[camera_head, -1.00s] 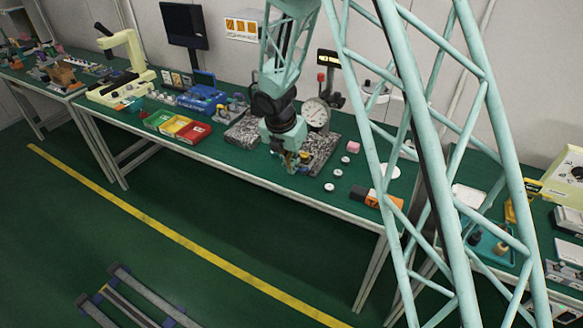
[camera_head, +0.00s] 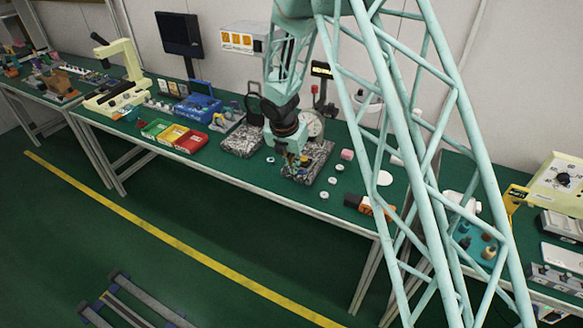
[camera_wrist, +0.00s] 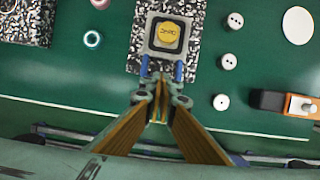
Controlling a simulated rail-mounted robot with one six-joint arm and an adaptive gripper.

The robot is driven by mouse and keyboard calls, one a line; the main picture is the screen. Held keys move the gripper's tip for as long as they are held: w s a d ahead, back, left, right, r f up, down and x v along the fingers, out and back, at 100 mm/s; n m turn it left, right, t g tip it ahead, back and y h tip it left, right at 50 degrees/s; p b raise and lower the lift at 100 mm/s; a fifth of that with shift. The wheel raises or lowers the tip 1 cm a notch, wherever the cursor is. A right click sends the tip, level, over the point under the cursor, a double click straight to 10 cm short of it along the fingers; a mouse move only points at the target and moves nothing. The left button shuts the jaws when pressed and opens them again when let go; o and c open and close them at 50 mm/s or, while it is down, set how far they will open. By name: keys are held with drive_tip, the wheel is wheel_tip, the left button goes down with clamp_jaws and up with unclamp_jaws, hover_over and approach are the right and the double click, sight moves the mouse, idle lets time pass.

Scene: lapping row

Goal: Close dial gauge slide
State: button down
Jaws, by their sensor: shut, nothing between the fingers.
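The dial gauge stands on a speckled granite plate (camera_head: 318,160), its round white dial (camera_head: 311,126) partly behind my wrist in the head view. In the wrist view the granite plate (camera_wrist: 139,45) carries a dark-edged, silver square piece with a round yellow face (camera_wrist: 168,35). I cannot tell which part is the slide. My gripper (camera_head: 297,170) points down over the front of this plate.
Several white discs (camera_head: 324,195) and an orange-and-black tool (camera_head: 370,204) lie right of the plate. A second granite plate (camera_head: 240,142), red, yellow and green bins (camera_head: 172,134) and a blue case (camera_head: 200,103) are left. The bench's front edge is close to my gripper.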

sight(302, 162)
drive_tip(key=shift+w+d+p, duration=0.45)
drive_tip(key=shift+w+p, duration=0.35)
drive_tip(key=shift+p, duration=0.05)
drive_tip(key=shift+w+d+p, duration=0.4)
drive_tip(key=shift+w+p, duration=0.45)
drive_tip(key=shift+p, duration=0.05)
drive_tip(key=shift+w+d+p, duration=0.45)
drive_tip(key=shift+w+p, duration=0.35)
drive_tip(key=shift+p, duration=0.05)
drive_tip(key=shift+w+d+f+p, duration=0.1)
drive_tip(key=shift+w+d+p, duration=0.2)
drive_tip(key=shift+w+p, duration=0.15)
drive_tip(key=shift+s, duration=0.1)
drive_tip(key=shift+s+a+r+b, duration=0.25)
drive_tip(key=shift+s+a+b, duration=0.25)
drive_tip(key=shift+s, duration=0.35)
drive_tip(key=shift+s+a+r+b, duration=0.25)
drive_tip(key=shift+s+a+b, duration=0.15)
drive_tip(key=shift+s, duration=0.4)
drive_tip(key=p+v, duration=0.2)
drive_tip(key=v, duration=0.8)
drive_tip(key=shift+w+a, duration=0.1)
drive_tip(key=shift+a, duration=0.05)
